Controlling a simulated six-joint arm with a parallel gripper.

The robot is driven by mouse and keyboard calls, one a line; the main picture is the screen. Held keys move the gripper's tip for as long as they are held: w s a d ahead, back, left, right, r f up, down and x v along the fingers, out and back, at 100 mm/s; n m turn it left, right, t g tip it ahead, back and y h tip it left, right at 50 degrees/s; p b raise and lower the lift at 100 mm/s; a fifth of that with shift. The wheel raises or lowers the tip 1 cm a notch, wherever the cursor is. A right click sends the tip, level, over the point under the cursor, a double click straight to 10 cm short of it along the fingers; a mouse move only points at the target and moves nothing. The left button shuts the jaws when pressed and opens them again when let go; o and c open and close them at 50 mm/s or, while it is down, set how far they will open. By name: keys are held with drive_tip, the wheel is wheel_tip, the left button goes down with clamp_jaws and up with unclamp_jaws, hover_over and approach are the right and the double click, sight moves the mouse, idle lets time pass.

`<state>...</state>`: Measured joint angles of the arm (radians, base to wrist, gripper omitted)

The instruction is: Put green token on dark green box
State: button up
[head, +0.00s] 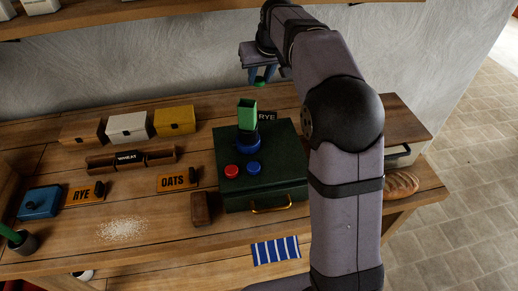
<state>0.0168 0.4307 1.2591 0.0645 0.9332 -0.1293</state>
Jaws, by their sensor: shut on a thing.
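My gripper (262,76) hangs in the air above the back of the workbench, pointing down. Its jaws are shut on a small green thing, the green token (259,81), which is partly hidden between the fingers. The dark green box (285,184) stands on the bench below and nearer, with a brass handle on its front. On its lid lie a red token (232,171) and a blue token (253,168). The gripper and token are apart from the box.
A green open-topped holder (247,113) rises from a blue base (246,143) at the box's back left. Small white (128,127) and yellow (174,121) boxes stand left. Bread (401,183) lies right. A striped cloth (276,250) lies in front.

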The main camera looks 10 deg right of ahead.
drive_tip(key=s+d+f+p, duration=0.2)
drive_tip(key=s+d+f, duration=0.15)
drive_tip(key=s, duration=0.65)
drive_tip(key=s+d+f+p, duration=0.2)
drive_tip(key=s+d, duration=0.2)
drive_tip(key=s, duration=0.7)
drive_tip(key=n+g+y+p, duration=0.5)
drive_tip(key=n+p, duration=0.2)
drive_tip(key=n, duration=0.9)
hover_over(273, 167)
drive_tip(key=d, duration=0.2)
drive_tip(key=shift+f, duration=3.65)
drive_tip(key=shift+f+b, duration=0.2)
drive_tip(key=shift+b, duration=0.1)
